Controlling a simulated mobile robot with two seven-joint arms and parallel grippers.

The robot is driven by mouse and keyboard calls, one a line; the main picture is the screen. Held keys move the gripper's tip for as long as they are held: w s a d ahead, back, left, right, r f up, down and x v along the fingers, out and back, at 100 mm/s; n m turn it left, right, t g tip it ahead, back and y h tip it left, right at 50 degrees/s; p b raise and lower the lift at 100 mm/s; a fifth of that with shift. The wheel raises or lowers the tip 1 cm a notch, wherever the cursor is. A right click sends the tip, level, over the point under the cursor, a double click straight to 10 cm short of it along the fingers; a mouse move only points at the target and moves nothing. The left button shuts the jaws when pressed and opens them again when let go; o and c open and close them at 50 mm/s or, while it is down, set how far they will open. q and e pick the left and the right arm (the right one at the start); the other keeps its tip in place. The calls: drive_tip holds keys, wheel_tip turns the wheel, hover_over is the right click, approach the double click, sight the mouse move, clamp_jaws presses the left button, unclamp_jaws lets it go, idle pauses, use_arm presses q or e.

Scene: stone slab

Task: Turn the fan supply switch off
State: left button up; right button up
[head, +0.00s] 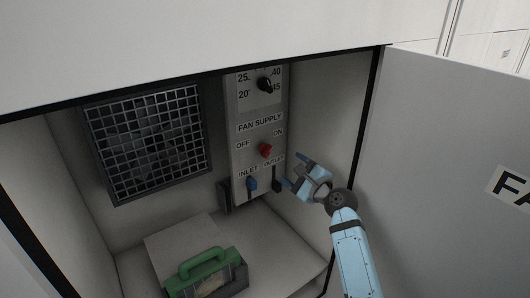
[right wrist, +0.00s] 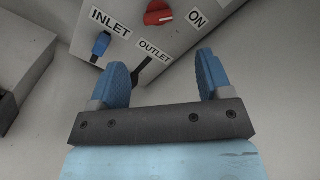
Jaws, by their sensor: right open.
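The fan supply switch is a red knob (head: 265,150) on the grey control panel (head: 245,160), under the label FAN SUPPLY, with OFF to its left and ON to its right. In the right wrist view the red knob (right wrist: 158,13) shows at the top, its pointer toward the ON label. My right gripper (head: 294,170) is open and empty, below and right of the knob and apart from it. In the right wrist view its two blue fingers (right wrist: 163,75) are spread, with the panel's lower edge beyond them. My left gripper is not in view.
Below the knob are a blue INLET lever (head: 252,184) and a dark OUTLET lever (head: 277,186). A black dial (head: 265,84) is above. A green-handled box (head: 207,272) stands on the cabinet floor. A fan grille (head: 149,139) is left; an open door (head: 450,150) is right.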

sight(269, 153)
drive_tip(key=b+x, duration=0.2)
drive_tip(key=x, duration=0.1)
drive_tip(key=b+x, duration=0.2)
drive_tip(key=x, duration=0.2)
drive_tip(key=b+x, duration=0.2)
drive_tip(key=x, duration=0.2)
drive_tip(key=shift+w+a+f+b, duration=0.1)
drive_tip(key=shift+a+f+b, duration=0.05)
drive_tip(key=shift+f+b, duration=0.2)
drive_tip(key=shift+w+a+r+b, duration=0.2)
drive_tip(key=shift+w+a+b, duration=0.1)
drive_tip(key=shift+w+a, duration=0.15)
drive_tip(key=shift+c, duration=0.2)
drive_tip(key=c, duration=0.9)
